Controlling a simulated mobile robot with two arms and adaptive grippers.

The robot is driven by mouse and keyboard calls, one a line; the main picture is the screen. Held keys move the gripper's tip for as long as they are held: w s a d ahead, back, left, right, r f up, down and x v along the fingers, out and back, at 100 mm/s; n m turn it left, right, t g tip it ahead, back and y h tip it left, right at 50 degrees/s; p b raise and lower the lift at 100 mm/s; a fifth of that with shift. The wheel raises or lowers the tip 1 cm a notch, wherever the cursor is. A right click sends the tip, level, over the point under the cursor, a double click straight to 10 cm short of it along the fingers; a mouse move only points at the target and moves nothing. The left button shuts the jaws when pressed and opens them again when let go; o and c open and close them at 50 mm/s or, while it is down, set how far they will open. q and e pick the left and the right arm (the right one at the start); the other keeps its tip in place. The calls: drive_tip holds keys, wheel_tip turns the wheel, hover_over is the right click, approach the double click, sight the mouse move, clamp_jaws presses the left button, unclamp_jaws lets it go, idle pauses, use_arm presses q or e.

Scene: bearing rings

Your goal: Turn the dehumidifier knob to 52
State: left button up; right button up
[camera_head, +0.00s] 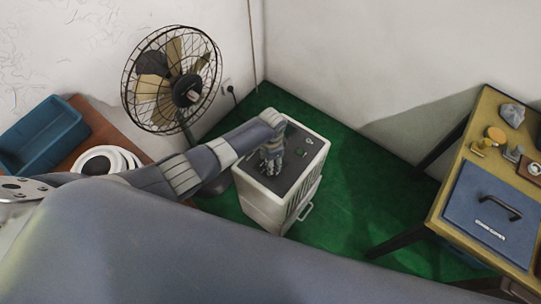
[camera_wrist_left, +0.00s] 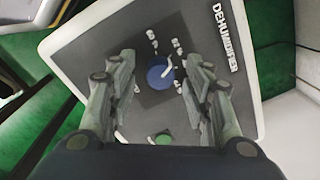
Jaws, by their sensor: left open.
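The dehumidifier (camera_head: 262,207) is a white box with a dark grey top, standing on the green floor. Its top panel (camera_wrist_left: 72,50) fills much of the left wrist view, with "DEHUMIDIFIER" lettering at the upper right. The blue round knob (camera_wrist_left: 158,76) with a white pointer sits on a darker square with small white marks around it; the marks are too small to read. My left gripper (camera_head: 271,168) points down over the panel. In the left wrist view the open fingers (camera_wrist_left: 160,95) stand on either side of the knob, apart from it. My right gripper is not in view.
A green button (camera_wrist_left: 162,138) is on the panel near the knob. A black fan (camera_head: 172,80) stands behind left, beside a brown table with a blue bin (camera_head: 42,135). A wooden table (camera_head: 450,185) with a blue case (camera_head: 490,212) is at right. Green floor between is free.

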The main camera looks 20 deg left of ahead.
use_arm(q)
wheel_tip(320, 180, up, 12)
drive_tip(key=shift+s, duration=0.15)
idle(0.4)
drive_tip(key=shift+d+f, duration=0.1)
drive_tip(key=shift+f, duration=0.05)
